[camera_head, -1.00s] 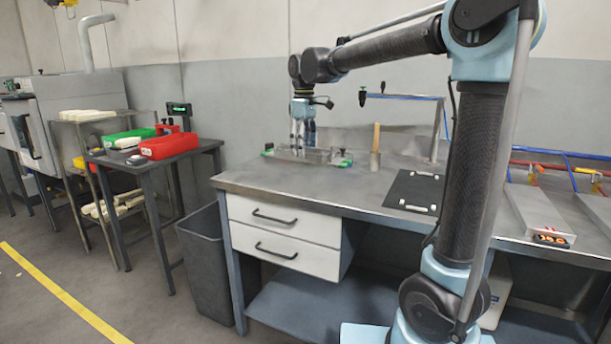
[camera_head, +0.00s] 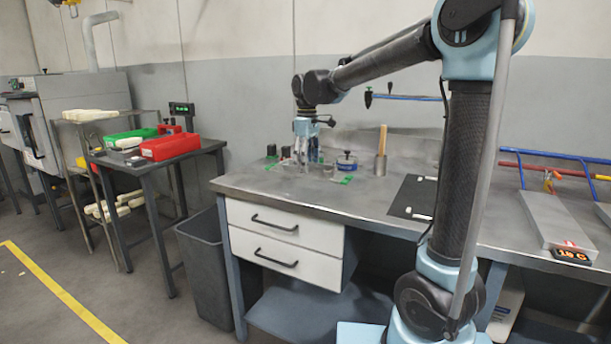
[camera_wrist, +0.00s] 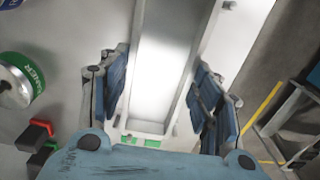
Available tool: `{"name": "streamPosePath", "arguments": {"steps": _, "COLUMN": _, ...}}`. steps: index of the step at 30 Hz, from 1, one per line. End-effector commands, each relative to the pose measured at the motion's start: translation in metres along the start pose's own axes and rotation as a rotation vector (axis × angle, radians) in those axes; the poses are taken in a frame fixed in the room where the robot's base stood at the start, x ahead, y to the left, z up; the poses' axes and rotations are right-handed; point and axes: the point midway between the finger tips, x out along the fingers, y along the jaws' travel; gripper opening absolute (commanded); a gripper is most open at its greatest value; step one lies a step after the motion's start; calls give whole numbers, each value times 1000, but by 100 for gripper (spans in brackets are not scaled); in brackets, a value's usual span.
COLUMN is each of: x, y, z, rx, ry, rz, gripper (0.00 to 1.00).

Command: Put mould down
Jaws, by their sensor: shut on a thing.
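The mould (camera_wrist: 163,70) is a long, pale grey metal trough. In the wrist view it lies between the two fingers of my gripper (camera_wrist: 160,92), with blue pads along both its sides. My gripper is shut on it. In the head view my gripper (camera_head: 306,155) points down over the left part of the metal workbench (camera_head: 250,182). There the mould is small and mostly hidden by the fingers. I cannot tell whether it touches the bench top.
Small black-topped items (camera_head: 271,151) stand left. The bench's front edge is close.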

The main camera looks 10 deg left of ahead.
Motion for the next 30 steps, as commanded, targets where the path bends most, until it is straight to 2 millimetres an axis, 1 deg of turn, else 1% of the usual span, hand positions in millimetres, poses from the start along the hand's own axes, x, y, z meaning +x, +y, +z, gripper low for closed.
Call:
{"name": "streamPosePath", "arguments": {"steps": 5, "x": 12, "y": 1, "z": 1, "rx": 2, "ry": 0, "rz": 0, "gripper": 8}}
{"name": "streamPosePath", "arguments": {"steps": 9, "x": 30, "y": 1, "z": 1, "rx": 2, "ry": 0, "rz": 0, "gripper": 8}}
{"name": "streamPosePath", "arguments": {"steps": 12, "x": 39, "y": 1, "z": 1, "rx": 2, "ry": 0, "rz": 0, "gripper": 8}}
{"name": "streamPosePath", "arguments": {"steps": 23, "x": 43, "y": 1, "z": 1, "rx": 2, "ry": 0, "rz": 0, "gripper": 8}}
{"name": "streamPosePath", "arguments": {"steps": 24, "x": 43, "y": 1, "z": 1, "rx": 2, "ry": 0, "rz": 0, "gripper": 62}}
{"name": "streamPosePath", "arguments": {"steps": 26, "x": 43, "y": 1, "z": 1, "rx": 2, "ry": 0, "rz": 0, "gripper": 76}}
{"name": "streamPosePath", "arguments": {"steps": 27, "x": 43, "y": 1, "z": 1, "rx": 2, "ry": 0, "rz": 0, "gripper": 78}}
{"name": "streamPosePath", "arguments": {"steps": 30, "x": 43, "y": 0, "z": 1, "rx": 2, "ry": 0, "rz": 0, "gripper": 78}}
